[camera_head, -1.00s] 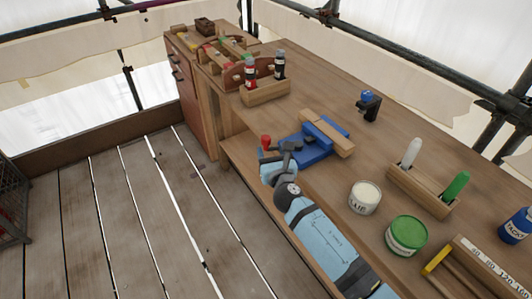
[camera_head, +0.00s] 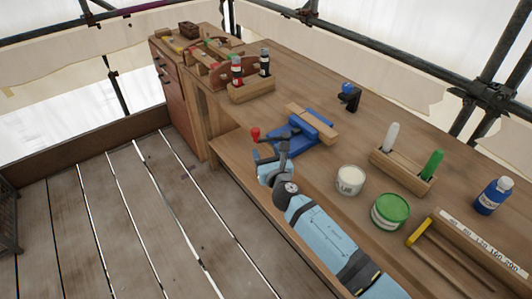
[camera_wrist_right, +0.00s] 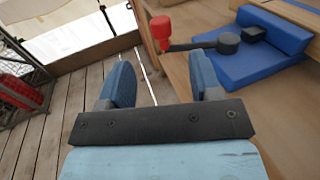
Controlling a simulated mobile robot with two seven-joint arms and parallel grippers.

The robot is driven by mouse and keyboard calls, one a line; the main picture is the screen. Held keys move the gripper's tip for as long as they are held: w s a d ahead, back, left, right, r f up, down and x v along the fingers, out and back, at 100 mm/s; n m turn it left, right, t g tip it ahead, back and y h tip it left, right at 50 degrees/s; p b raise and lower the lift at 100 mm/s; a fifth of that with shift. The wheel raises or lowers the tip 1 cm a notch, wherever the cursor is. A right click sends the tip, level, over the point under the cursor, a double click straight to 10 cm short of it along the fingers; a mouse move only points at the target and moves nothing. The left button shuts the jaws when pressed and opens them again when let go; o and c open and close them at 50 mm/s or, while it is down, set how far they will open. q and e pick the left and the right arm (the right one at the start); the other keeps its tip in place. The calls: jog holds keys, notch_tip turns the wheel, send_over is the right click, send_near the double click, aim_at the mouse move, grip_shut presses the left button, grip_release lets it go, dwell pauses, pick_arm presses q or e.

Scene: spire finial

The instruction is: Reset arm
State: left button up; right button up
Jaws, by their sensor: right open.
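My right arm reaches in from the lower right in the head view. Its light blue right gripper (camera_head: 268,162) is at the front edge of the workbench, close to the blue vise (camera_head: 290,140). In the right wrist view the fingers of the right gripper (camera_wrist_right: 160,75) are apart with nothing between them. The vise's red-knobbed handle (camera_wrist_right: 162,30) lies just beyond the fingertips, and whether they touch it I cannot tell. A wooden piece (camera_head: 312,123) sits at the vise's jaws. My left gripper is not in view.
On the workbench (camera_head: 330,95) are a white can (camera_head: 349,181), a green-lidded can (camera_head: 390,211), a rack with white and green markers (camera_head: 400,172), a blue bottle (camera_head: 492,196) and a wooden bottle holder (camera_head: 250,91).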

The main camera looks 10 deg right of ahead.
jog(key=s+d+f+m+g, duration=0.2)
jog(key=s+f+m, duration=0.3)
jog(key=s+m, duration=0.6)
jog(key=s+d+f+m+g+y, duration=0.1)
jog(key=s+d+f+m+g, duration=0.3)
jog(key=s+m, duration=0.75)
jog(key=s+a+f+m+g, duration=0.1)
jog(key=s+f+m, duration=0.5)
jog(key=s+m, duration=0.55)
notch_tip(320, 180, up, 12)
jog(key=s+d+p, duration=0.1)
jog(key=p, duration=1.1)
jog(key=shift+s+p, duration=0.35)
jog(key=shift+d, duration=0.1)
